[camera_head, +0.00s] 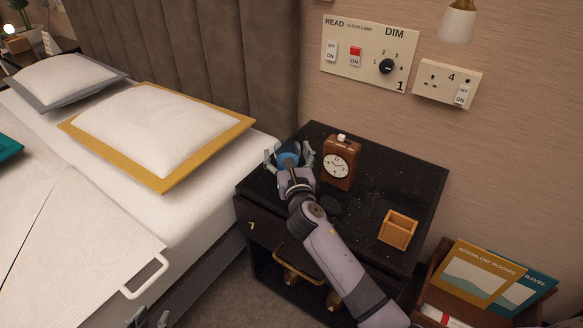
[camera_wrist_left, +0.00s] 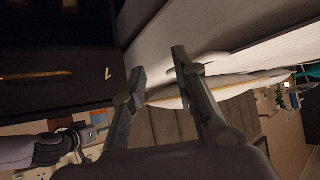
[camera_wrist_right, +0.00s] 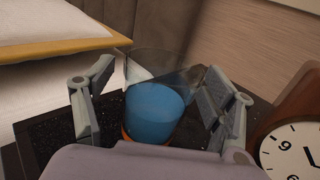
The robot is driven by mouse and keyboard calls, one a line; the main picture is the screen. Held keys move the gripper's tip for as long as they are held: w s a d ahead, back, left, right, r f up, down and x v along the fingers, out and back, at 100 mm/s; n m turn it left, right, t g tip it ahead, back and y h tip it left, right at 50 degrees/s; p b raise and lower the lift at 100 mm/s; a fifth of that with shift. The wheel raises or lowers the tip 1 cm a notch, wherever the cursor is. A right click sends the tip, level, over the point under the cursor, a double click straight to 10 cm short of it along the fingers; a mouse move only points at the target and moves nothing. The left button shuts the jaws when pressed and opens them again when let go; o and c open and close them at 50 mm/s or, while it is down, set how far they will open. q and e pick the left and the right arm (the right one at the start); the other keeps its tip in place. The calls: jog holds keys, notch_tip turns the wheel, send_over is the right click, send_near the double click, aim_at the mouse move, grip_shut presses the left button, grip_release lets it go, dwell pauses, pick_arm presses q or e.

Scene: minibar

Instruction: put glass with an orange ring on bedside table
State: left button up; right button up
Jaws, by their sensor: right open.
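The glass (camera_wrist_right: 158,112) holds blue liquid, and part of an orange ring (camera_wrist_right: 128,134) shows near its base. It stands upright at the back left corner of the black bedside table (camera_head: 385,180), and its blue shows in the head view (camera_head: 289,160). My right gripper (camera_head: 290,154) is open, with one finger on each side of the glass; gaps show between the fingers and the glass in the right wrist view. My left gripper (camera_head: 149,319) is open and empty, low beside the bed, with nothing between its fingers in the left wrist view (camera_wrist_left: 160,60).
A brown clock (camera_head: 341,162) stands close to the right of my right gripper. A small wooden box (camera_head: 398,230) sits at the table's front right. A magazine rack (camera_head: 432,290) stands at the right. The bed (camera_head: 110,220) with pillows lies left. The table's middle is mostly clear.

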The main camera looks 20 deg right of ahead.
pick_arm(q)
jog(key=s+a+f+g+y+p, duration=0.1)
jog(key=s+a+f+g+p, duration=0.1)
jog(key=s, duration=0.7)
notch_tip(320, 180, down, 3)
jog(key=a+g, duration=0.1)
jog(key=g, duration=0.2)
jog(key=shift+s+a+g+y, duration=0.15)
jog(key=shift+s+g+y, duration=0.15)
jog(key=shift+s+g, duration=0.1)
pick_arm(e)
jog(key=s, duration=0.4)
jog(key=s+a, duration=0.1)
jog(key=s, duration=0.6)
jog(key=shift+s+a, duration=0.25)
jog(key=shift+s, duration=0.15)
pick_arm(q)
jog(key=shift+r, duration=0.1)
pick_arm(e)
jog(key=shift+f, duration=0.1)
